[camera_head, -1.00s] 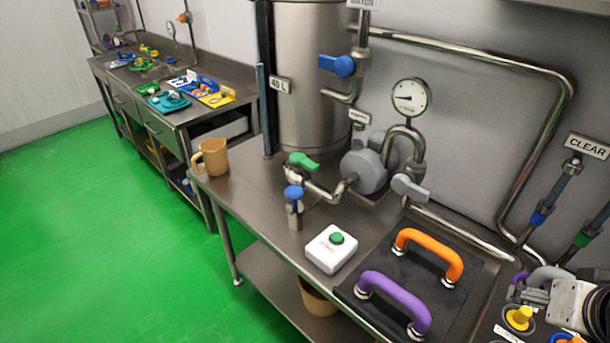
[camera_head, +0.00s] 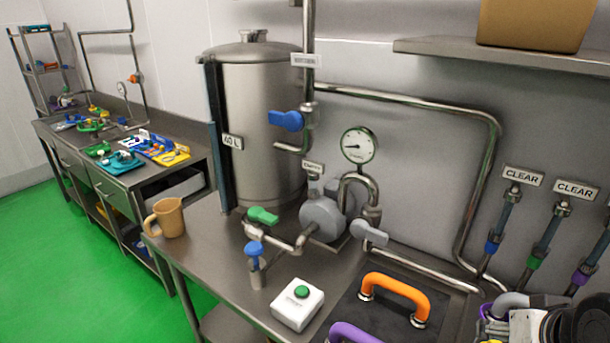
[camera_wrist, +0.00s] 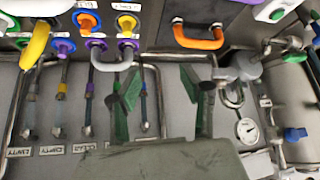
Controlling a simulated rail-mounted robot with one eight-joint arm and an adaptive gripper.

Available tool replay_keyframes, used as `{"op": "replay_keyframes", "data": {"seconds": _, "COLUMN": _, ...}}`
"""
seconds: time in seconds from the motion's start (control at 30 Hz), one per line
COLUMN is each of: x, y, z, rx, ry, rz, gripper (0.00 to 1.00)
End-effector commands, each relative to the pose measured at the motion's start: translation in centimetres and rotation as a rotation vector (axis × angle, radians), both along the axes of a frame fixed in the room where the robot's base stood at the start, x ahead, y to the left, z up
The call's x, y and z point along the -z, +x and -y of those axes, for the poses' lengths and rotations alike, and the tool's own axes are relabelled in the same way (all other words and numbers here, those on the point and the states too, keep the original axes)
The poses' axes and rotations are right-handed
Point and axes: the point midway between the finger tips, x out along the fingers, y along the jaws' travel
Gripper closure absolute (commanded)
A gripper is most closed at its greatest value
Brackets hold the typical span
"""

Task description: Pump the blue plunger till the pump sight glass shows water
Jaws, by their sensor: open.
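The blue plunger (camera_head: 254,250) stands upright on a short metal cylinder at the front of the steel bench, left of the white box with a green button (camera_head: 298,304). A small label above the pump seems to read EMPTY (camera_head: 312,167); I cannot make out water in a sight glass. My gripper (camera_wrist: 160,95) is open and empty in the wrist view, its green-padded fingers apart, over the wall pipes and well away from the plunger. In the head view only part of my arm shows, at the lower right.
A green-handled valve (camera_head: 262,215) and a grey lever (camera_head: 369,232) flank the pump. The orange handle (camera_head: 396,288) and purple handle (camera_head: 352,334) rise from a dark plate at the front. A tan mug (camera_head: 167,217) stands on the left. A shelf (camera_head: 500,55) juts out at the upper right.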

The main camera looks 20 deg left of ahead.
Motion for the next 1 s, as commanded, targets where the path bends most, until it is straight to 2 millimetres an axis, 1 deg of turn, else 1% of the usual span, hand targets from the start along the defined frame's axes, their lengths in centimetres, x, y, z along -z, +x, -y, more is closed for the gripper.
{"op": "replay_keyframes", "data": {"seconds": 0.03, "x": -0.1, "y": 0.1, "z": -0.1, "rx": 0.000, "ry": 0.002, "rz": -0.002, "gripper": 0.68}}
{"op": "replay_keyframes", "data": {"seconds": 0.17, "x": -1.0, "y": 1.1, "z": -0.8, "rx": 0.000, "ry": 0.015, "rz": -0.016, "gripper": 0.85}}
{"op": "replay_keyframes", "data": {"seconds": 0.27, "x": -2.1, "y": 2.3, "z": -1.8, "rx": 0.004, "ry": 0.035, "rz": -0.038, "gripper": 0.99}}
{"op": "replay_keyframes", "data": {"seconds": 0.3, "x": -2.7, "y": 3.0, "z": -2.2, "rx": 0.007, "ry": 0.044, "rz": -0.049, "gripper": 1.00}}
{"op": "replay_keyframes", "data": {"seconds": 0.5, "x": -5.1, "y": 6.3, "z": -5.1, "rx": 0.022, "ry": 0.088, "rz": -0.108, "gripper": 1.00}}
{"op": "replay_keyframes", "data": {"seconds": 0.67, "x": -6.6, "y": 9.0, "z": -7.8, "rx": 0.036, "ry": 0.117, "rz": -0.156, "gripper": 1.00}}
{"op": "replay_keyframes", "data": {"seconds": 0.87, "x": -8.0, "y": 12.2, "z": -11.5, "rx": 0.057, "ry": 0.145, "rz": -0.218, "gripper": 1.00}}
{"op": "replay_keyframes", "data": {"seconds": 1.0, "x": -8.7, "y": 14.4, "z": -14.4, "rx": 0.074, "ry": 0.161, "rz": -0.260, "gripper": 1.00}}
